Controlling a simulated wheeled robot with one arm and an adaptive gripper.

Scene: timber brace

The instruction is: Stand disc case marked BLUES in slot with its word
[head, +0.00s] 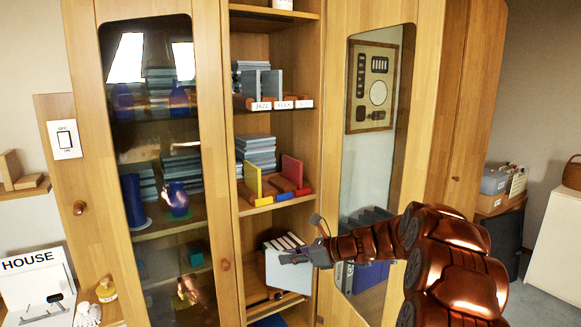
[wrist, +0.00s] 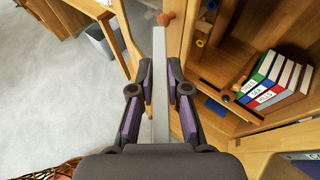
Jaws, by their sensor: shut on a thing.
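My gripper (wrist: 159,90) is shut on a thin grey case (wrist: 160,65), held edge-on between the fingers in the wrist view. In the head view the case (head: 287,272) shows as a pale grey panel in front of the lower cabinet opening, with my gripper (head: 296,257) at its upper right. No word on it is readable. An orange rack (head: 272,105) stands on an upper open shelf, with white labels along its front. The left label seems to read JAZZ and the middle one FOLK; the right label (head: 304,103) is too small to read. Grey cases (head: 276,84) stand in its left and middle parts.
A lower shelf holds a yellow panel (head: 252,180) and a red panel (head: 292,170) in a coloured rack, with stacked grey cases (head: 256,148) behind. Labelled binders (wrist: 270,82) stand on the shelf below. Glass doors (head: 160,160) flank the opening.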

